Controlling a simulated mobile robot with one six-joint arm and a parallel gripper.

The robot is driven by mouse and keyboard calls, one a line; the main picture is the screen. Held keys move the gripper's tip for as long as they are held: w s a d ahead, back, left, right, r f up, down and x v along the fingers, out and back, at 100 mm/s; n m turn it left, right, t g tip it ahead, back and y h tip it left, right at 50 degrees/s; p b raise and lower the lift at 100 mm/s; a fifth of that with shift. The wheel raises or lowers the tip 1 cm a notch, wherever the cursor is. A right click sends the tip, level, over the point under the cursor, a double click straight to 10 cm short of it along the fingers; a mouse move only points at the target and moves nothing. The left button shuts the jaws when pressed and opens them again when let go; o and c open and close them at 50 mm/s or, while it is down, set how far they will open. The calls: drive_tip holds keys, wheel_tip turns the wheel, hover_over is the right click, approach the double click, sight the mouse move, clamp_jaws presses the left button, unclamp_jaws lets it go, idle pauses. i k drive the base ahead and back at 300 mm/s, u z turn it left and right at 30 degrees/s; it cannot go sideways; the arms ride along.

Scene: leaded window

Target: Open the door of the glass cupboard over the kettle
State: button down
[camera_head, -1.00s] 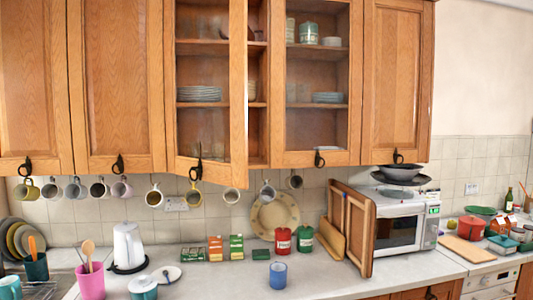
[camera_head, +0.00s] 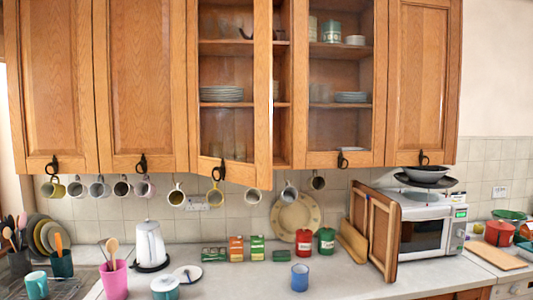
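The glass cupboard's left door (camera_head: 263,120) has a wooden frame and stands partly open, its right edge swung out towards me. Its dark pull handle (camera_head: 222,169) hangs at the bottom rail. Plates (camera_head: 221,94) and glasses show through the pane. The glass door to its right (camera_head: 322,160) looks shut, with a handle (camera_head: 342,158) at its bottom. The white kettle (camera_head: 150,246) stands on the counter below and left of the partly open door. My gripper is not in view.
Mugs (camera_head: 177,195) hang in a row under the cupboards. Solid cupboard doors (camera_head: 140,85) flank the glass ones. A pink pot (camera_head: 115,281), small boxes, a blue cup (camera_head: 299,277) and a microwave (camera_head: 430,230) stand on the counter (camera_head: 235,283).

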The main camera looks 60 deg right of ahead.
sight(259, 175)
drive_tip(key=i, duration=0.65)
drive_tip(key=z, duration=0.95)
drive_tip(key=k, duration=0.95)
drive_tip(key=u, duration=0.1)
drive_tip(key=i, duration=0.2)
drive_tip(key=z, duration=0.1)
